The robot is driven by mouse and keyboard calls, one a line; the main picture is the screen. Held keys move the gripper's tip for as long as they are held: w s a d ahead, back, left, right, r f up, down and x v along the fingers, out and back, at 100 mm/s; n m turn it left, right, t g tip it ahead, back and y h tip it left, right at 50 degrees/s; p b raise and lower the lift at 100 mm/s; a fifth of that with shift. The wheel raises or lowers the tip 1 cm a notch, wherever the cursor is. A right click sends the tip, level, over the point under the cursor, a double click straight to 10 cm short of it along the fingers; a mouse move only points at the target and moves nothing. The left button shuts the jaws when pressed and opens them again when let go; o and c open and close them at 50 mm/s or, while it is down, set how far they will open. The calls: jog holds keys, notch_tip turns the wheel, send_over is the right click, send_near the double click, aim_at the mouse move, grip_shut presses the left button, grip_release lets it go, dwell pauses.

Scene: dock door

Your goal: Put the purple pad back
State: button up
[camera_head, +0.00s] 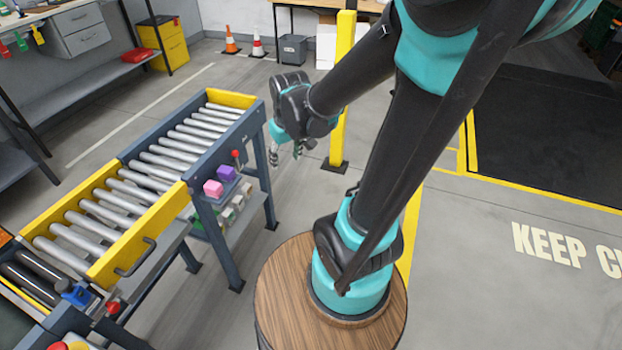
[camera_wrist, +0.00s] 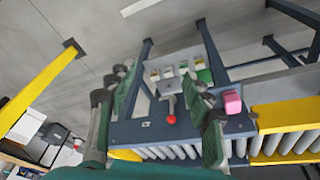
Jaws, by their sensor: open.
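A purple pad (camera_head: 225,173) sits on a small ledge on the side of the roller conveyor, next to a pink block (camera_head: 213,188). The pink block also shows in the wrist view (camera_wrist: 232,102), right of my gripper's right finger; I cannot make out the purple pad there, and the finger may hide it. My gripper (camera_head: 285,152) hangs beside the conveyor, to the right of the ledge, apart from both blocks. In the wrist view my gripper (camera_wrist: 162,85) has its fingers spread, with nothing held between them.
The roller conveyor (camera_head: 208,138) has a red-knobbed lever (camera_head: 236,154) near the ledge. Several small blocks (camera_head: 232,209) stand on a lower shelf. A yellow post (camera_head: 342,95) stands behind my arm. Open floor lies right of the conveyor.

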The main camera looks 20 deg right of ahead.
jog(key=s+d+f+m+t, duration=0.1)
jog(key=s+d+f+m, duration=0.2)
jog(key=s+d, duration=0.2)
jog(key=s, duration=0.2)
jog(key=shift+s+d+f, duration=0.15)
jog(key=shift+s+d, duration=0.1)
jog(key=shift+s, duration=0.05)
